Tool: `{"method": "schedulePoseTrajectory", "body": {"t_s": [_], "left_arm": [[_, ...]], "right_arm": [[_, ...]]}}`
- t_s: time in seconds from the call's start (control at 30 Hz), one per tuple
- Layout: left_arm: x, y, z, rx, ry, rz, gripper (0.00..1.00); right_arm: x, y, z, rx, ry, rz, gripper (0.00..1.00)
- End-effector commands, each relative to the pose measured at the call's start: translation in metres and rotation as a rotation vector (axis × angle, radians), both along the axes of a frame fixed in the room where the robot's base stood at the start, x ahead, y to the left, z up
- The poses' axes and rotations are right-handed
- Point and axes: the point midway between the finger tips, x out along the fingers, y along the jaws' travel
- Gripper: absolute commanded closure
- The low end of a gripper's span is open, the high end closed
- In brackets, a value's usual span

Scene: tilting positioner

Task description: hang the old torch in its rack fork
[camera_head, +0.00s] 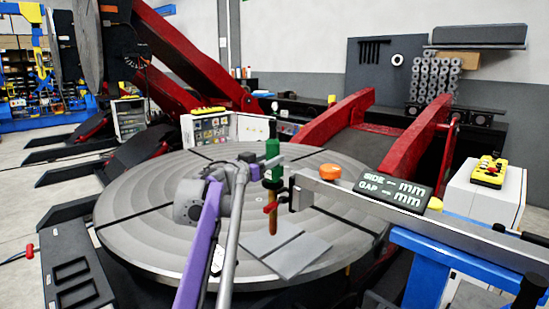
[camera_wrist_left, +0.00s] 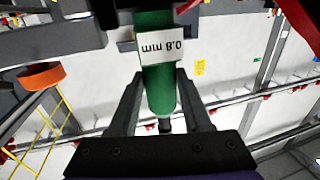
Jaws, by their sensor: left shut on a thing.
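The torch (camera_head: 272,150) has a green body and hangs upright in front of the beam's left end in the head view. In the left wrist view, the green torch (camera_wrist_left: 158,85) carries a white label reading "0.8 mm" upside down. My left gripper (camera_head: 258,172) is shut on the green body, with one dark finger on each side of it in the wrist view. A dark bracket (camera_head: 293,192), which looks like the rack fork, sits at the beam's left end, just right of the torch. I cannot tell whether the torch touches it. My right gripper is not in view.
A large round table (camera_head: 150,225) with flat grey plates (camera_head: 285,247) lies below. A blue stand (camera_head: 430,265) is at right.

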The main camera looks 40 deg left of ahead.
Motion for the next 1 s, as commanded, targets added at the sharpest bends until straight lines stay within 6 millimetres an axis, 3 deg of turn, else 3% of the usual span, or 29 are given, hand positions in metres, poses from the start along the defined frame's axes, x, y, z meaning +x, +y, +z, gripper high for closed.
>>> {"method": "schedulePoseTrajectory", "body": {"t_s": [0.7,1.0], "left_arm": [[-0.049,0.005,0.002,-0.002,-0.002,0.002,1.0],[-0.057,0.005,0.001,-0.003,-0.002,0.0,1.0]], "right_arm": [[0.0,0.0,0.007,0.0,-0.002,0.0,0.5],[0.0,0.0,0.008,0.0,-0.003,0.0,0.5]]}}
